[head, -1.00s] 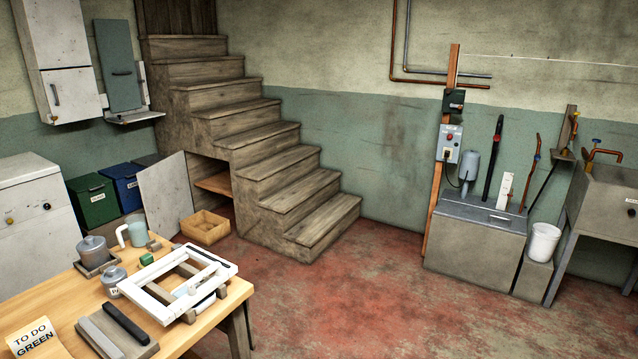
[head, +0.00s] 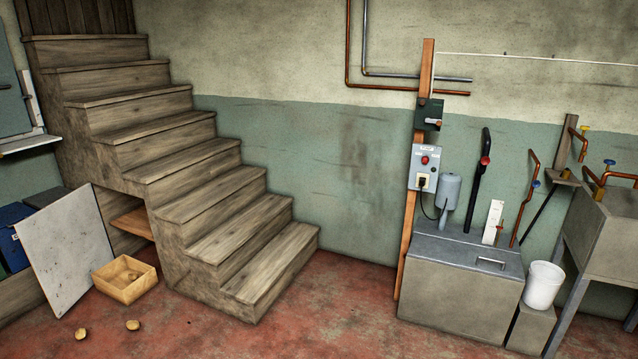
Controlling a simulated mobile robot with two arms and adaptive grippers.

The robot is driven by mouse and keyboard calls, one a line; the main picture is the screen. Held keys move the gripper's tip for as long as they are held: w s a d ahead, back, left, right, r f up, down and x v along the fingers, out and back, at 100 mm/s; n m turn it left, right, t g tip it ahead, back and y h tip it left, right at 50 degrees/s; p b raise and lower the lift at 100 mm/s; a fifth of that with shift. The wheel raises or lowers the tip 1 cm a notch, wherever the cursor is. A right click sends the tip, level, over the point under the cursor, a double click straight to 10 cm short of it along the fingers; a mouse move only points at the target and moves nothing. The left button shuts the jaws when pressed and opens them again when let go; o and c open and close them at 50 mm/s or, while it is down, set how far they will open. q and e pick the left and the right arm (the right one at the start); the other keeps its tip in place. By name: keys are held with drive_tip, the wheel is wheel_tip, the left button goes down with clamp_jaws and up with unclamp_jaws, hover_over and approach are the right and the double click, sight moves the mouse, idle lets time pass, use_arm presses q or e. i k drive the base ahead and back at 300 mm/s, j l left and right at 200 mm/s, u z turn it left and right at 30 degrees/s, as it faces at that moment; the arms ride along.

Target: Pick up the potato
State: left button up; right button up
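Two small tan potatoes lie apart on the red floor at the lower left of the head view. One potato (head: 81,334) is further left and the other potato (head: 133,325) is a little to its right. Behind them a wooden box (head: 128,291) stands on the floor beside the stairs, with a roundish brown shape inside that may be another potato. Neither of my grippers is in view.
A pale panel (head: 68,250) leans by the open space under the wooden stairs (head: 215,240). A grey chest (head: 460,285), a white bucket (head: 543,286) and a sink (head: 610,235) stand at the right. The red floor between is clear.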

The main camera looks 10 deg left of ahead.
sight(133, 325)
drive_tip(key=i+u, duration=0.75)
drive_tip(key=i+l+u, duration=0.2)
drive_tip(key=u, duration=0.15)
drive_tip(key=i+l+u, duration=0.1)
drive_tip(key=i+u, duration=0.35)
drive_tip(key=i+l+u, duration=0.25)
drive_tip(key=u, duration=0.25)
drive_tip(key=i, duration=0.1)
